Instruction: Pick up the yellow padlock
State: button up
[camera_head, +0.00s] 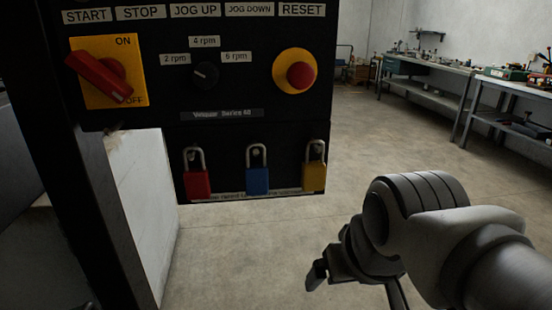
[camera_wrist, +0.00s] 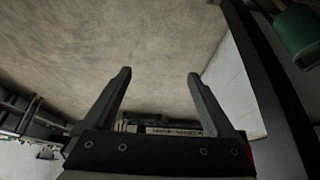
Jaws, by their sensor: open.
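The yellow padlock (camera_head: 314,178) hangs by its shackle at the lower right of a black control panel (camera_head: 255,135) in the head view. A blue padlock (camera_head: 257,181) hangs to its left, and a red padlock (camera_head: 197,184) further left. My gripper (camera_head: 356,288) is in the head view, below and to the right of the yellow padlock and apart from it. In the wrist view, my gripper (camera_wrist: 159,75) has its two fingers spread with nothing between them. I cannot make out the yellow padlock in the wrist view.
The panel carries a red rotary switch (camera_head: 100,75), a small knob (camera_head: 205,76) and a red stop button (camera_head: 300,75). A dark post (camera_head: 95,190) and a pale block (camera_head: 145,210) stand at left. Workbenches (camera_head: 430,80) line the right wall. Floor (camera_head: 370,140) between is clear.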

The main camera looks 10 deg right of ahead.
jog(key=g+p, duration=0.1)
jog(key=p, duration=2.2)
send_near(315, 165)
jog(key=s+v, duration=0.1)
jog(key=v, duration=0.6)
jog(key=x, duration=1.2)
jog(key=w+x, duration=0.1)
jog(key=x, duration=0.5)
jog(key=shift+r+b, duration=0.1)
jog(key=shift+b, duration=0.2)
jog(key=shift+c, duration=0.3)
grip_shut()
